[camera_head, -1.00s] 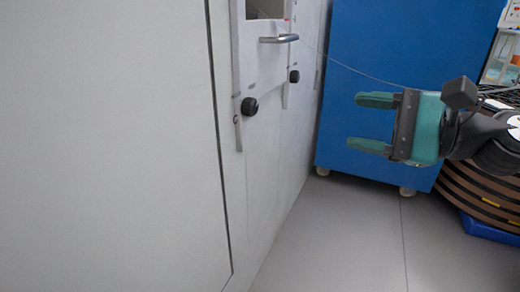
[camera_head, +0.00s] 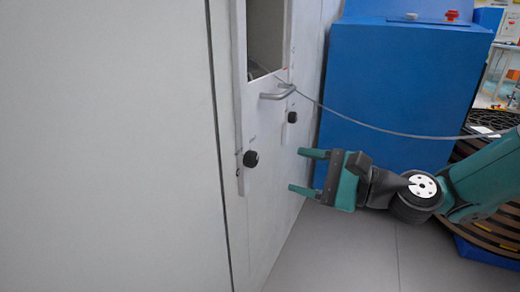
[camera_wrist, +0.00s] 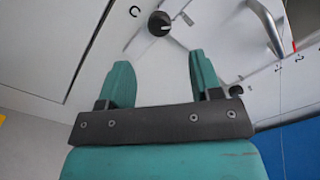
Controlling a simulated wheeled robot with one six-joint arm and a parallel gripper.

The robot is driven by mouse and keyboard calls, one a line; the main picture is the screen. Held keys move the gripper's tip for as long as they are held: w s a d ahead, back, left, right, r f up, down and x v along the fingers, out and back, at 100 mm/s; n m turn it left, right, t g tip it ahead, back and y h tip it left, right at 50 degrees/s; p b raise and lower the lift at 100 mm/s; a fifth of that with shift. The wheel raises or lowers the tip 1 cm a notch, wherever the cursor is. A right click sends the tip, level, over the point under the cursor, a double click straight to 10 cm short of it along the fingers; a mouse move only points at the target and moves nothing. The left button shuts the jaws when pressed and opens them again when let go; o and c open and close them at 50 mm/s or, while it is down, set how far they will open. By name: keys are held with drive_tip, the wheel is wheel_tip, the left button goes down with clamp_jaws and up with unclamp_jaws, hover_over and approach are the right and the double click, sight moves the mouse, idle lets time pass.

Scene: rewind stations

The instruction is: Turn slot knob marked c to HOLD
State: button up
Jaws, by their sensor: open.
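A black round knob (camera_head: 250,159) sits on the white panel in the head view. In the wrist view a black knob (camera_wrist: 159,23) with a pale pointer line stands just right of a letter C (camera_wrist: 134,11). A second black knob (camera_head: 291,117) is farther back on the panel, under a metal handle (camera_head: 277,94). My gripper (camera_head: 304,171) is open and empty, to the right of the first knob and apart from it. In the wrist view its fingers (camera_wrist: 160,75) point toward the C knob, which lies beyond the fingertips. No HOLD mark is readable.
A blue cabinet (camera_head: 395,80) stands behind my gripper. A thin cable (camera_head: 350,122) runs from the panel opening (camera_head: 265,35) across to the right. The metal handle juts out near the second knob. The grey floor (camera_head: 340,255) is clear below.

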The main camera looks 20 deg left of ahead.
sight(256, 161)
drive_tip(key=a, duration=0.3)
drive_tip(key=a+b, duration=0.1)
drive_tip(key=a, duration=0.2)
drive_tip(key=a+b, duration=0.1)
drive_tip(key=a, duration=0.2)
drive_tip(key=shift+w+f, duration=0.15)
drive_tip(key=shift+w, duration=0.2)
drive_tip(key=shift+d, duration=0.1)
drive_tip(key=c, duration=0.9)
